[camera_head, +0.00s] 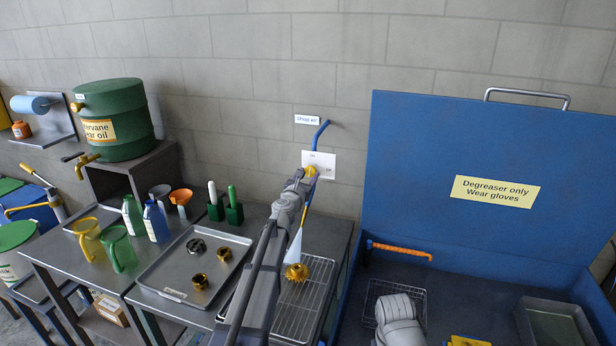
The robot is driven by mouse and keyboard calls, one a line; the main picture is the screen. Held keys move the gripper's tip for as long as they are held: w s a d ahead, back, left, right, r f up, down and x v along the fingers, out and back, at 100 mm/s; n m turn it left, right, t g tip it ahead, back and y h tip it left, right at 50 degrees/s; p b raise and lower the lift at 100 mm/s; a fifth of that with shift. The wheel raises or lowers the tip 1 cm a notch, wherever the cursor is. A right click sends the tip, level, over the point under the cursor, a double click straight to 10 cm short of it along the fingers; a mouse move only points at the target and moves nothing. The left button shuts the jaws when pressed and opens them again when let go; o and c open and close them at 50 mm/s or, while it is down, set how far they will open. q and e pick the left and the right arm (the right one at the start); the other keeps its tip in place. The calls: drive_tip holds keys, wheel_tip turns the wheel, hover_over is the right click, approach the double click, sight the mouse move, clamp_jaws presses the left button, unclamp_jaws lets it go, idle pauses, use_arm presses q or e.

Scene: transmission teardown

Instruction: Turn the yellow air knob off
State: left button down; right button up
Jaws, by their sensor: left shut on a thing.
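The yellow air knob (311,171) sits on the blue air pipe (314,148) at the wall, in front of a white card (325,165) with small lettering. My left gripper (307,178) is at the knob and shut on it; its jaws and arm hide part of the knob. A pale cone (295,246) spreads down from the line below the knob onto a golden gear (297,272) on the wire rack (312,298). I cannot read the knob's exact angle. My right gripper is not visible.
A grey tray (178,284) with metal parts lies left of my arm. Bottles, funnels, jugs and a green oil drum (113,120) stand further left. A blue degreaser basin with raised lid (500,150) fills the right, with an orange-handled tool (402,249) inside.

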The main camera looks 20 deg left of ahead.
use_arm(q)
drive_tip(key=m, duration=0.4)
drive_tip(key=shift+m, duration=0.3)
drive_tip(key=m, duration=0.3)
drive_tip(key=shift+m, duration=0.4)
drive_tip(key=m, duration=0.4)
drive_tip(key=shift+a, duration=0.1)
drive_tip(key=shift+r+m, duration=0.1)
drive_tip(key=shift+m, duration=2)
drive_tip(key=shift+c, duration=1.5)
unclamp_jaws()
drive_tip(key=shift+s, duration=0.1)
